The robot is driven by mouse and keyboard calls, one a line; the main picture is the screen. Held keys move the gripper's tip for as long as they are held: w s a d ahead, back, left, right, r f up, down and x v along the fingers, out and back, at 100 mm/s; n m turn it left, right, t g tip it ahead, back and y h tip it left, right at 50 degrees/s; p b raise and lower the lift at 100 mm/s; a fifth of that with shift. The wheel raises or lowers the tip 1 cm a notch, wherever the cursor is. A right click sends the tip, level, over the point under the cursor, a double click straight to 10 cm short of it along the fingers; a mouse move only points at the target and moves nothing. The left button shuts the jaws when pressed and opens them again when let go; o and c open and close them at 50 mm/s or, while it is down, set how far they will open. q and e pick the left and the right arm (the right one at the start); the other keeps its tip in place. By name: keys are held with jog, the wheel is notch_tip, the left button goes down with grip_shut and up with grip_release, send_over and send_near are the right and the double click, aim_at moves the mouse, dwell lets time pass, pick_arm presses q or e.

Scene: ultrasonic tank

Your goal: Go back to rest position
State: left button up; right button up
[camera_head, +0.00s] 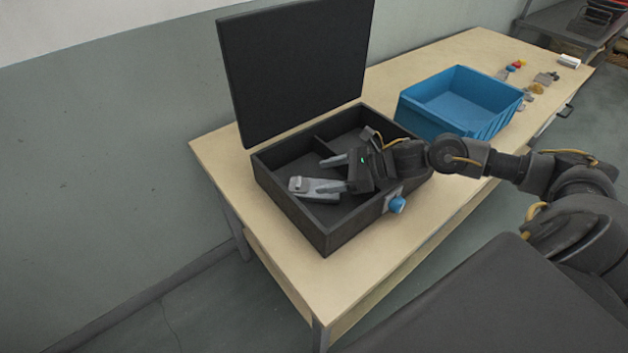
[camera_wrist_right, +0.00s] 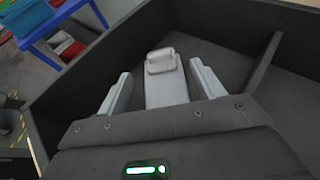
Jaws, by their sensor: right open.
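My right gripper (camera_head: 326,174) reaches down into the open black tank (camera_head: 327,240) on the table. Its two grey fingers are spread apart, and they also show in the right wrist view (camera_wrist_right: 160,88). A light grey part (camera_wrist_right: 166,92) with a raised block at its far end lies between the fingers in that view, with a gap on each side. In the head view the grey part (camera_head: 298,184) shows just past the fingertips, inside the tank. The tank's dark lid (camera_head: 295,70) stands up at the back. My left gripper is not in view.
A divider (camera_head: 322,144) splits the tank, and a blue knob (camera_head: 397,205) sits on its front wall. A blue bin (camera_head: 470,125) stands to the right on the wooden table (camera_head: 225,150). Several small coloured items lie beyond it. The tank walls surround my right gripper.

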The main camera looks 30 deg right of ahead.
jog(key=shift+s+d+r, duration=0.25)
jog(key=shift+s, duration=0.05)
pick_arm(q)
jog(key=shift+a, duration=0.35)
